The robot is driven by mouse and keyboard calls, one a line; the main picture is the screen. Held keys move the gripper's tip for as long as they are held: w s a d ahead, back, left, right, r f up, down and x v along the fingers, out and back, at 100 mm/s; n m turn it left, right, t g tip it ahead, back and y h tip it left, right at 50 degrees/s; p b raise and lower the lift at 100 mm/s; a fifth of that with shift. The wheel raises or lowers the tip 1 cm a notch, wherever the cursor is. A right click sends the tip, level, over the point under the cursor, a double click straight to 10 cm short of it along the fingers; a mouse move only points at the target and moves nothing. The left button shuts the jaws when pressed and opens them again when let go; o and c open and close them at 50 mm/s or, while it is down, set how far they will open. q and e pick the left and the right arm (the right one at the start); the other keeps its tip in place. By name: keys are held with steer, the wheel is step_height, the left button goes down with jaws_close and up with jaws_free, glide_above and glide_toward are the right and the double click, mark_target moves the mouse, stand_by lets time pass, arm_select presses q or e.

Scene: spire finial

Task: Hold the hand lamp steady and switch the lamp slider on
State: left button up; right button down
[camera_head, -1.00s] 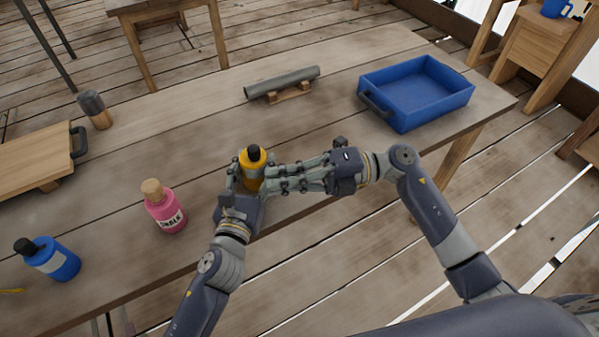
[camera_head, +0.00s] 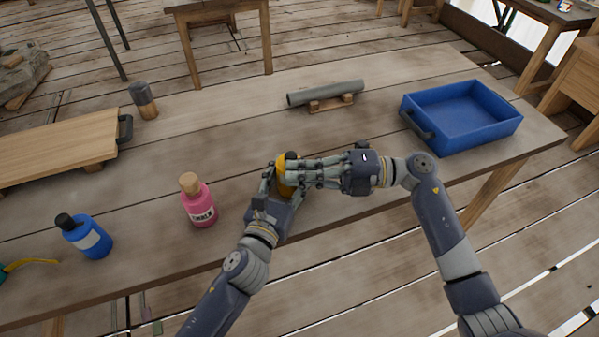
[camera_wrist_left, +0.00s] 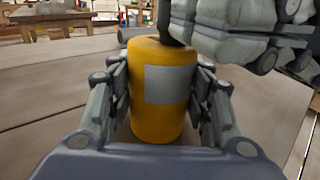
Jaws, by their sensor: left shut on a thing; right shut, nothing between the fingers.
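The yellow hand lamp (camera_wrist_left: 160,110), with a grey panel on its side and a dark top, stands upright on the table. In the head view the lamp (camera_head: 282,173) is mostly covered by my grippers. My left gripper (camera_head: 282,180) is shut around its sides; in the left wrist view its fingers (camera_wrist_left: 162,105) press it from both sides. My right gripper (camera_head: 298,170) is shut and empty, its fingertips at the lamp's upper part from the right. In the left wrist view it covers the top right of the lamp. I cannot make out the slider.
A pink bottle (camera_head: 199,204) and a blue bottle (camera_head: 88,239) stand left of the lamp. A wooden board (camera_head: 60,150) lies far left, near a dark-topped cylinder (camera_head: 143,101). A grey tube (camera_head: 326,93) on a rest and a blue tray (camera_head: 459,120) are behind.

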steer(key=shift+w+a, duration=0.25)
steer(key=shift+w, duration=0.35)
steer(key=shift+w+a, duration=0.25)
steer(key=shift+w, duration=0.3)
steer(key=shift+s, duration=0.1)
